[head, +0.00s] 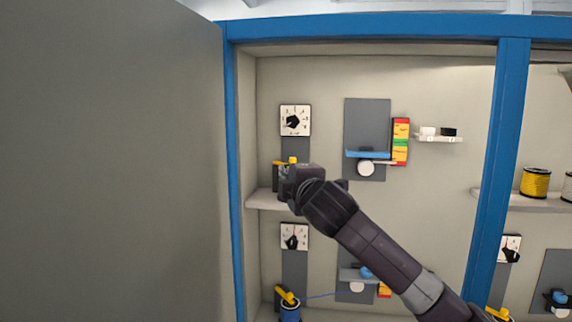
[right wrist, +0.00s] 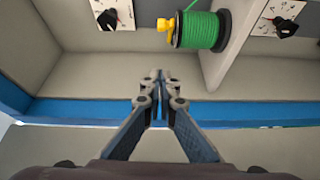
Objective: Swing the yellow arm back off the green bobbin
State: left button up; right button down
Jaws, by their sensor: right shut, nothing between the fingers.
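The green bobbin (right wrist: 200,30) shows in the right wrist view at the top, with dark flanges, beside a pale shelf edge. A yellow piece (right wrist: 165,24), the visible part of the yellow arm, sits at the bobbin's left end. In the head view the yellow arm (head: 291,159) just shows above my right gripper (head: 287,182), which hides the green bobbin. In the right wrist view my right gripper (right wrist: 157,78) is shut and empty, its tips apart from the bobbin and the yellow piece. My left gripper is not in view.
A blue-framed cabinet (head: 232,130) surrounds the workspace, with a large grey panel (head: 110,160) at left. A dial (head: 295,121) is above the shelf (head: 262,201). A blue bobbin (head: 290,312) with a yellow arm is below. A yellow bobbin (head: 535,183) stands at right.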

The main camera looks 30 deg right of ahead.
jog(key=w+d+p, duration=0.2)
jog(key=w, duration=0.1)
jog(key=w+d+p, duration=0.2)
jog(key=w, duration=0.1)
jog(key=w+d+p, duration=0.1)
jog(key=w+p, duration=0.1)
jog(key=w, duration=0.1)
jog(key=shift+w+d, duration=0.4)
jog(key=shift+a, duration=0.1)
jog(key=shift+w+f, duration=0.1)
jog(key=shift+w, duration=0.05)
